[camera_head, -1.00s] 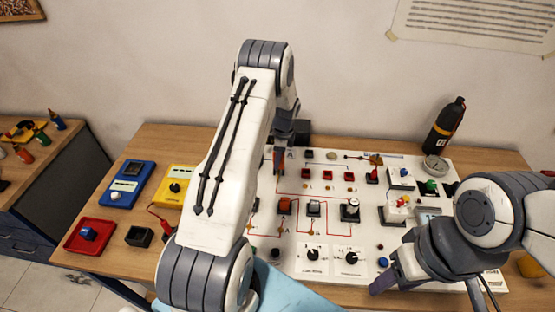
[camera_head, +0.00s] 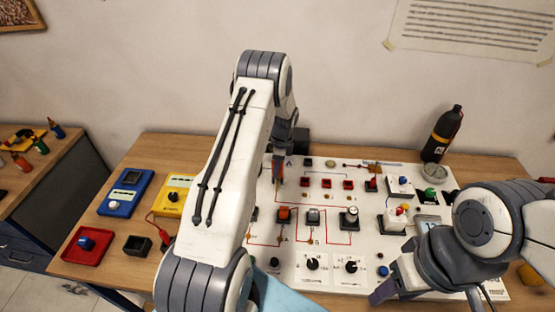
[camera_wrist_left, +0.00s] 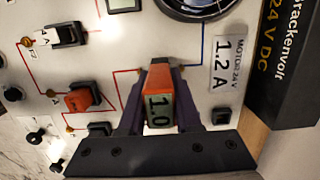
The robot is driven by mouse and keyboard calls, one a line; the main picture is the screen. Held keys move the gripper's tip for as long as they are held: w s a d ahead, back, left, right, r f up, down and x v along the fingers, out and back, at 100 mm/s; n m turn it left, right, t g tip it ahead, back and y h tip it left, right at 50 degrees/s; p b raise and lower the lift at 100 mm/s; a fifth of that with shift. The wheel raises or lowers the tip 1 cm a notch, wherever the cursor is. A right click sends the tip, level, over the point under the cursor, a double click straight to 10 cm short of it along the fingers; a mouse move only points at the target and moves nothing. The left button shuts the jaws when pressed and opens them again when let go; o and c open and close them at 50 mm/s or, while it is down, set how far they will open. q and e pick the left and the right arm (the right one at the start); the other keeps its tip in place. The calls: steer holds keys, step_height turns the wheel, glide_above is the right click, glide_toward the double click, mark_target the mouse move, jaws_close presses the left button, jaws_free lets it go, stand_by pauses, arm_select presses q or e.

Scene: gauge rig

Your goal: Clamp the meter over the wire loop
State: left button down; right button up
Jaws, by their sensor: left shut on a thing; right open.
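The clamp meter (camera_wrist_left: 160,98) has an orange body and a grey display that reads 1.0. My left gripper (camera_wrist_left: 158,95) is shut on it, with dark fingers on both sides. In the head view my left gripper (camera_head: 279,163) is above the back left part of the white panel, with a bit of orange between its fingers. I cannot make out the wire loop; the meter and fingers cover that part of the panel. My right gripper (camera_head: 382,288) is open and empty near the panel's front right.
The white panel (camera_head: 330,240) holds switches, knobs and printed red lines. A blue meter (camera_head: 126,192), yellow meter (camera_head: 173,195) and red tray (camera_head: 86,244) lie left. A black bottle (camera_head: 441,135) stands back right. A black power supply (camera_wrist_left: 290,60) is close right in the wrist view.

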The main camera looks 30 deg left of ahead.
arm_select(q)
steer(key=shift+r+p, duration=2.3)
steer(key=shift+r, duration=1.2)
